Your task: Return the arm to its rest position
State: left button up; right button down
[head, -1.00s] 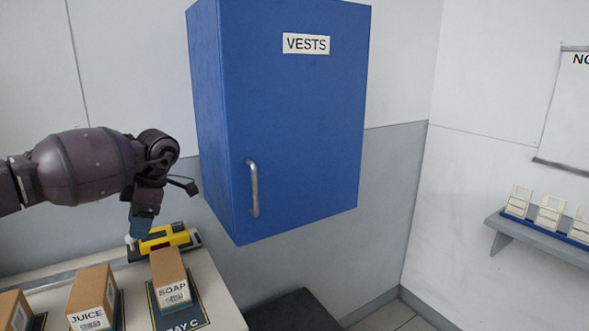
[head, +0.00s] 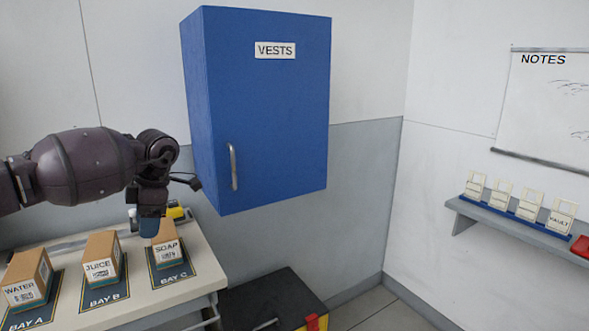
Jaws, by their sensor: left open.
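My left arm comes in from the left in the head view, bent at the wrist, with its gripper (head: 149,227) pointing down. The gripper is open, and no held object shows. In the picture it overlaps the left edge of the SOAP box (head: 166,250); I cannot tell whether they touch. My right gripper is not in view.
On the table (head: 140,299) stand the WATER box (head: 27,277), the JUICE box (head: 102,258) and a yellow-black device (head: 176,213). A blue VESTS cabinet (head: 265,120) hangs right of the arm. A dark chest (head: 262,300) stands below it. A shelf (head: 475,214) holds several pale tags.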

pick_arm(q)
jog(key=d+r+n+t+h, duration=0.2)
jog(key=d+n+t+h, duration=0.15)
jog(key=d+h, duration=0.5)
jog(key=s+d+r+n+t+h, duration=0.15)
jog(key=d+r+n+h, duration=0.35)
jog(key=d, duration=0.6)
jog(key=d+n+t+h, duration=0.3)
jog(key=d+h, duration=0.5)
jog(key=d, duration=0.2)
jog(key=s+a+f+n+t+y, duration=0.3)
jog(key=a+f+n+t+y, duration=0.35)
jog(key=f+n, duration=0.6)
jog(key=s+a+f+n+t+y, duration=0.4)
jog(key=a+f+n+y, duration=0.45)
jog(key=n, duration=0.65)
jog(key=s+a+f+n+g+y, duration=0.2)
jog(key=s+a+f, duration=0.3)
jog(key=s+f, duration=0.6)
jog(key=s+a+f+n+g+y, duration=0.1)
jog(key=s+a+f+n+g, duration=0.2)
jog(key=s+f, duration=0.9)
jog(key=s+a+n, duration=0.2)
jog(key=a, duration=0.1)
jog(key=shift+g+y, duration=0.35)
